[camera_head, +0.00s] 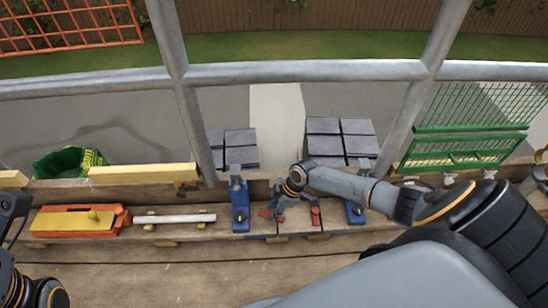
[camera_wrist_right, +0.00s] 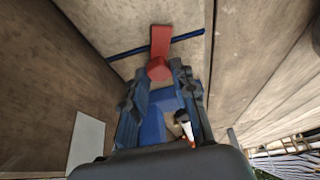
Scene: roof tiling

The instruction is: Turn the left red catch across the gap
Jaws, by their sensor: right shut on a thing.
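My right gripper (camera_head: 277,212) is low over the wooden bench, between two blue clamps. The left red catch (camera_head: 265,213) shows partly beside its fingers. In the right wrist view, the catch (camera_wrist_right: 160,42) has a long flat part and a rounded near end. The fingers of my right gripper (camera_wrist_right: 160,75) are shut about that near end. The flat part lies over a thin dark blue line, which looks like the gap (camera_wrist_right: 187,36). Another red catch (camera_head: 315,216) stands to the right. Only parts of my left arm show at the lower left; its fingers are out of view.
Blue clamps stand left (camera_head: 240,207) and right (camera_head: 355,213) of the gripper. An orange case (camera_head: 73,222) and a pale strip (camera_head: 180,219) lie farther left. Metal scaffold rails (camera_head: 300,71) cross behind the bench. Dark tile stacks (camera_head: 340,138) stand beyond.

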